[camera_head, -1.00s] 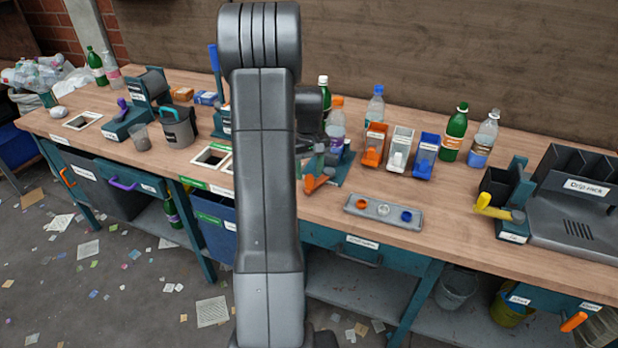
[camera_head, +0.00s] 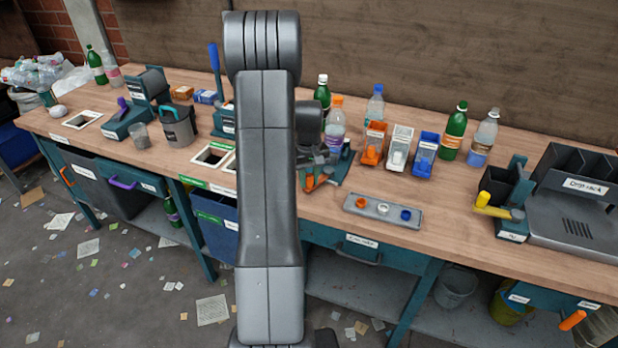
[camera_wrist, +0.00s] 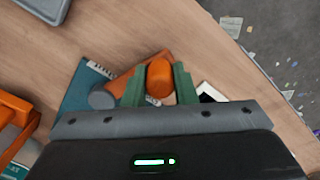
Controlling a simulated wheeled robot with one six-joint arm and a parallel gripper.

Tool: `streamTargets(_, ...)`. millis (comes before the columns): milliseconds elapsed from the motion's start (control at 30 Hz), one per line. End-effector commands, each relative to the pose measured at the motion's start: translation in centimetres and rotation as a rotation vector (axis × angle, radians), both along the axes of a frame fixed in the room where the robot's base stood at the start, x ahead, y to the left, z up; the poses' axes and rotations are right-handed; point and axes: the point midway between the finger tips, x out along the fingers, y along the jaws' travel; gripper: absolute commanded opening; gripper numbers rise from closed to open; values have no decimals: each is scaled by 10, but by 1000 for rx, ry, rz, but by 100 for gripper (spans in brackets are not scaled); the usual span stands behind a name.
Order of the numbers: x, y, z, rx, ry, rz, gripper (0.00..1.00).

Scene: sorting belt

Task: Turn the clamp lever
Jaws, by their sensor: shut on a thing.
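The clamp lever is orange with a rounded knob (camera_wrist: 159,80) in the wrist view. It runs from a grey pivot (camera_wrist: 103,97) on a teal clamp base (camera_wrist: 78,92). My gripper (camera_wrist: 158,85) has its green fingers on both sides of the knob and is shut on it. In the head view the orange lever (camera_head: 312,182) shows low beside my arm, with the teal base (camera_head: 343,166) behind it. My arm hides part of the clamp and of the gripper there.
Orange, white and blue bins (camera_head: 400,147) stand right of the clamp, with bottles (camera_head: 455,130) behind. A grey tray with coloured rings (camera_head: 383,210) lies near the bench edge. A device with a yellow lever (camera_head: 492,208) is further right. Bare bench lies between.

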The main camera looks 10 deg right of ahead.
Motion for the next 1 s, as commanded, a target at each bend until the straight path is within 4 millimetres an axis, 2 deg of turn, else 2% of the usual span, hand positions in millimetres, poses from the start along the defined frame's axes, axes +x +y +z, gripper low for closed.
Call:
streamTargets(267,4,3,0,-1,0,-40,0)
streamTargets(433,12,7,0,-1,-1,-129,0)
streamTargets(1000,60,18,1,-1,-2,-649,0)
